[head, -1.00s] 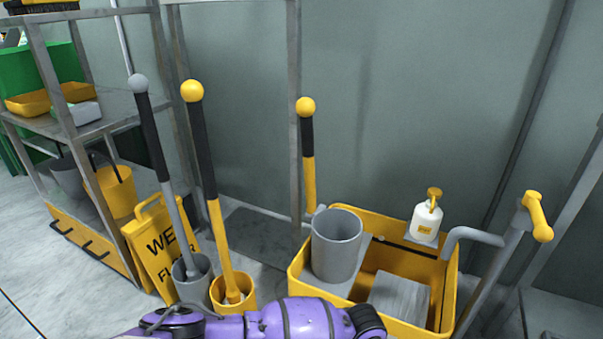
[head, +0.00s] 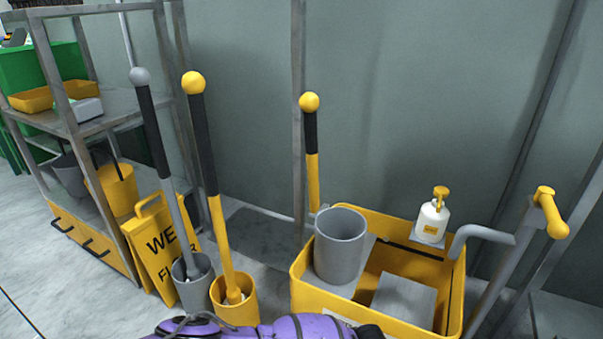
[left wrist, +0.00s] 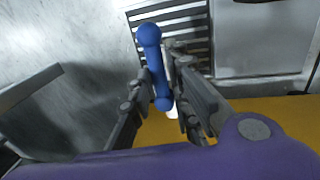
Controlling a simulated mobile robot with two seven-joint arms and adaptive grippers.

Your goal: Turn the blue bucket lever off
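In the left wrist view a blue lever (left wrist: 153,62) with a round knob at each end stands between the fingers of my left gripper (left wrist: 160,78). The fingers are apart, one on each side of the lever, with the right finger very close to it. I cannot tell whether either finger touches it. A yellow surface (left wrist: 265,115) lies below and to the right of the lever. The head view shows only a purple arm link of mine at the bottom edge; the blue lever and both grippers are out of that view.
A yellow mop bucket (head: 308,290) holds a grey cup (head: 340,245) and a white pump bottle (head: 432,220). Mops stand in a grey pot (head: 192,290) and a yellow pot (head: 235,308). A wet floor sign (head: 160,245) stands beside a metal shelf (head: 110,120).

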